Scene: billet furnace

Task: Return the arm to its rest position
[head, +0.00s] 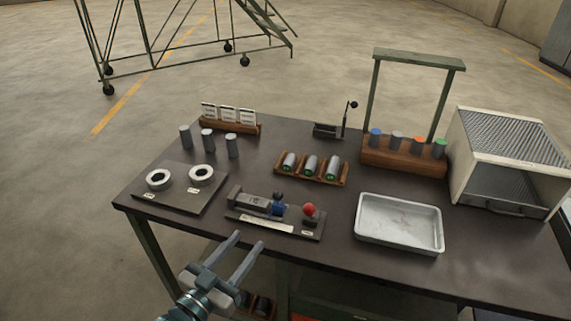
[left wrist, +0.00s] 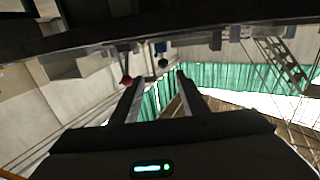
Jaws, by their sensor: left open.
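My left gripper (head: 243,256) is open and empty at the table's front edge, in the lower left of the head view. Its two fingers point up toward the fixture with the red knob (head: 309,210), apart from it. In the left wrist view the two fingers (left wrist: 158,85) stand apart with nothing between them. A red knob (left wrist: 127,80) shows near the left fingertip there, under the dark table edge. My right gripper is not in view.
A wheeled stair frame (head: 190,60) stands behind on open floor.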

